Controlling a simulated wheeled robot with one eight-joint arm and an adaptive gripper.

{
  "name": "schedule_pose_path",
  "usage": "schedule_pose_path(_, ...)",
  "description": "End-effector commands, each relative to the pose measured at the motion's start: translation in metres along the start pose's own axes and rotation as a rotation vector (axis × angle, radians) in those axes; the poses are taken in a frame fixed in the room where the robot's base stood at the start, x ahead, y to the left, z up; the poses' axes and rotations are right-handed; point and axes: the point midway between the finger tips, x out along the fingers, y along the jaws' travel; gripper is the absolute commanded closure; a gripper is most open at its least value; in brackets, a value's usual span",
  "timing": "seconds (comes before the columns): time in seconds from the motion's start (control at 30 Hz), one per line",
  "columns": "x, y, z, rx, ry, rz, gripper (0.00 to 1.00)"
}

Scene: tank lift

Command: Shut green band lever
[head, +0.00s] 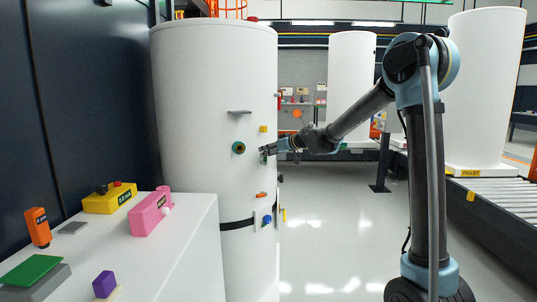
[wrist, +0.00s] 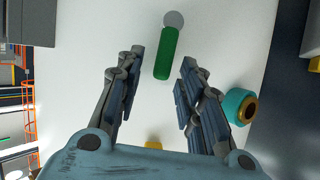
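The green band lever (wrist: 167,55) is a short green bar with a round grey end (wrist: 174,19), in front of the white tank wall in the wrist view. My gripper (wrist: 162,70) is open, with one finger on each side of the lever's near end in the picture. Both fingers look apart from it, and I cannot tell the depth between them. In the head view my gripper (head: 264,153) is at the right side of the tall white tank (head: 200,90). I cannot make out the green lever clearly there.
A teal ring fitting (head: 238,147) sticks out left of my gripper and also shows in the wrist view (wrist: 240,105). A yellow piece (head: 263,129) is above it, and a blue knob (head: 267,219) is lower down. A white bench (head: 185,240) stands front left.

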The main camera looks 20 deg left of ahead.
Motion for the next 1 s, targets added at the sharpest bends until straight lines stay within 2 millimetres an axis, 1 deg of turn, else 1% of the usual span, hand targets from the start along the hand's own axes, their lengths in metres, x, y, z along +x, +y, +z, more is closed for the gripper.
schedule_pose_path(0.27, 0.0018, 0.0, 0.0001, 0.0, 0.0, 0.0, 0.65)
schedule_pose_path(0.3, 0.0017, 0.0, 0.0001, 0.0, 0.0, 0.0, 0.67)
schedule_pose_path(0.37, 0.0017, 0.0, 0.0, 0.0, 0.0, 0.0, 0.81)
schedule_pose_path(0.4, 0.0016, 0.0001, 0.0, -0.001, 0.0, 0.0, 0.9)
schedule_pose_path(0.43, 0.0016, 0.0001, 0.0, 0.0, 0.0, 0.0, 0.97)
schedule_pose_path(0.47, 0.0016, 0.0001, 0.0, -0.001, 0.0, 0.0, 1.0)
schedule_pose_path(0.77, 0.0015, 0.0017, -0.0001, 0.008, 0.0, -0.002, 1.0)
schedule_pose_path(1.0, 0.0019, 0.0083, 0.0001, 0.086, 0.0, -0.033, 1.0)
